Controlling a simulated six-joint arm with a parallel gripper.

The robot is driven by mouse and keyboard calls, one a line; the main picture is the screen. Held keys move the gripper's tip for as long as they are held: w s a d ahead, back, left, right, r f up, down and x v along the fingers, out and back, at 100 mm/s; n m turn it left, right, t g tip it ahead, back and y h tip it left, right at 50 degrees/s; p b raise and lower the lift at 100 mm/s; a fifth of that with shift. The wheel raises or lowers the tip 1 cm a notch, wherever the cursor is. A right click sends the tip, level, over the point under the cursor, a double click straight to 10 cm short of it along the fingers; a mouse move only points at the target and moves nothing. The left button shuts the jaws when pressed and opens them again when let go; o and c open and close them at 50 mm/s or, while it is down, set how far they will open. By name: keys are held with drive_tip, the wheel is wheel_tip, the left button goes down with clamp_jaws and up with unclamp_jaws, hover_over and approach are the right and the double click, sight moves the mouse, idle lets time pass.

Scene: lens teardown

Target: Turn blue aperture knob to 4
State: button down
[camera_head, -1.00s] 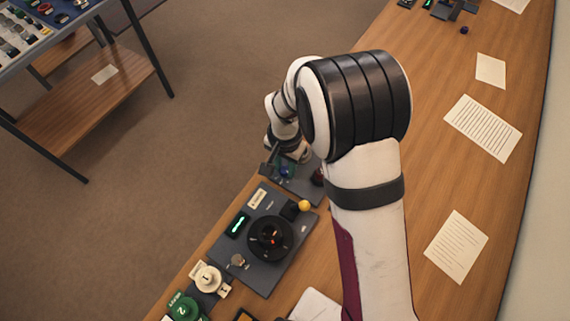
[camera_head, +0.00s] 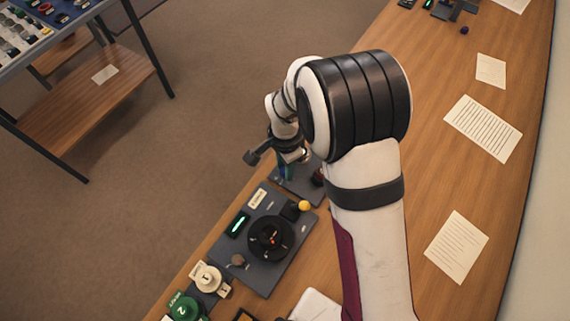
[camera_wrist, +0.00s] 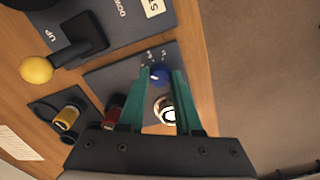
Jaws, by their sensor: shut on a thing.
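The blue aperture knob (camera_wrist: 159,77) sits on a dark grey panel (camera_wrist: 103,81), between the tips of my teal fingers in the wrist view. My gripper (camera_wrist: 162,71) is shut on the knob from both sides. Small white marks (camera_wrist: 151,57) are printed on the panel beyond the knob, too small to read surely. A shiny round part with a white ring (camera_wrist: 169,114) shows between the fingers, closer to the palm. In the head view my gripper (camera_head: 286,170) is over the panel at the table edge, and my wrist mostly hides the knob.
A red-topped part (camera_wrist: 113,108) stands left of the fingers, with a yellow-topped one (camera_wrist: 68,118) farther left. A lever with a yellow ball (camera_wrist: 36,70) and a black dial (camera_head: 270,238) are on the neighbouring panel. Open floor (camera_head: 190,130) lies beyond the table edge.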

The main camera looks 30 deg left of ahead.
drive_tip(key=c, duration=0.6)
unclamp_jaws()
wheel_tip(320, 180, up, 16)
drive_tip(key=shift+f, duration=0.1)
drive_tip(key=s+d+r+y, duration=0.1)
drive_tip(key=s+d+r, duration=0.15)
drive_tip(key=d, duration=0.75)
drive_tip(key=s+d+r, duration=0.2)
drive_tip(key=d+r, duration=0.1)
drive_tip(key=d, duration=0.7)
drive_tip(key=s+d+f, duration=0.1)
drive_tip(key=s+d, duration=0.5)
drive_tip(key=s, duration=0.3)
drive_tip(key=shift+s+d+f+m+y, duration=0.2)
drive_tip(key=shift+d+f+m+y, duration=0.1)
drive_tip(key=shift+y, duration=0.1)
